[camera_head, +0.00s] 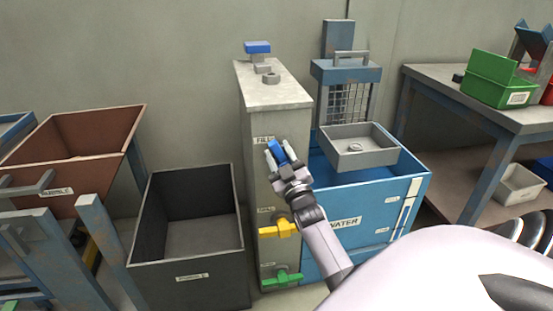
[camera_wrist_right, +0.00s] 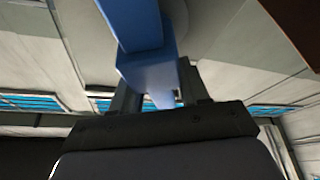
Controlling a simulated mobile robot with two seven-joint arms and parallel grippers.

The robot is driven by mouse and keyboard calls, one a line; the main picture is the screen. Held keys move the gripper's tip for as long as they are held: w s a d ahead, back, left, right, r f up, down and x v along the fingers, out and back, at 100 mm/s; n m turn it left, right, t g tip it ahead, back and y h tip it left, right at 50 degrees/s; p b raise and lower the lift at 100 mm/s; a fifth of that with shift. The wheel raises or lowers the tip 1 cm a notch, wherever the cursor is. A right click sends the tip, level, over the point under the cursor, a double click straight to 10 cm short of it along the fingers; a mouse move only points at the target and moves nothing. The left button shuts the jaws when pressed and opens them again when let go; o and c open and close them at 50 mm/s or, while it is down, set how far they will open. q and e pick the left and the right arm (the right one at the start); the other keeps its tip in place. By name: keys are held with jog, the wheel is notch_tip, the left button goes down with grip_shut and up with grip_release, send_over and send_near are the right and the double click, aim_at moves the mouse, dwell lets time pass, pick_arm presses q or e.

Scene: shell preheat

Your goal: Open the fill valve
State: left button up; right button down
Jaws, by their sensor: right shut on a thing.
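The fill valve has a blue handle (camera_head: 277,151), just below the "FILL" label (camera_head: 265,140) on the front of a grey cabinet (camera_head: 252,180). My right gripper (camera_head: 277,157) is at this handle, with one finger on each side of it. In the right wrist view the blue handle (camera_wrist_right: 148,65) runs between the fingers of my right gripper (camera_wrist_right: 155,95), which is shut on it. The handle's mount is partly hidden by the gripper. My left gripper is not in view.
A yellow valve (camera_head: 278,229) and a green valve (camera_head: 282,279) sit lower on the cabinet. A blue water tank (camera_head: 400,212) with a grey tray (camera_head: 358,157) stands to the right. A dark empty bin (camera_head: 190,270) stands to the left.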

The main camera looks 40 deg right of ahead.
jog(key=m+h, duration=0.2)
jog(key=m, duration=0.2)
jog(key=shift+s+d+r+m+g+h, duration=0.1)
jog(key=shift+s+d+m+g+h, duration=0.2)
jog(key=shift+d+m+g+h, duration=0.1)
jog(key=shift+s+d+m+h, duration=0.1)
jog(key=shift+d+m+h, duration=0.15)
jog(key=shift+m, duration=0.85)
jog(key=shift+m+g+h, duration=0.35)
jog(key=shift+m+g, duration=0.05)
jog(key=shift+s, duration=0.1)
jog(key=c, duration=0.9)
grip_release()
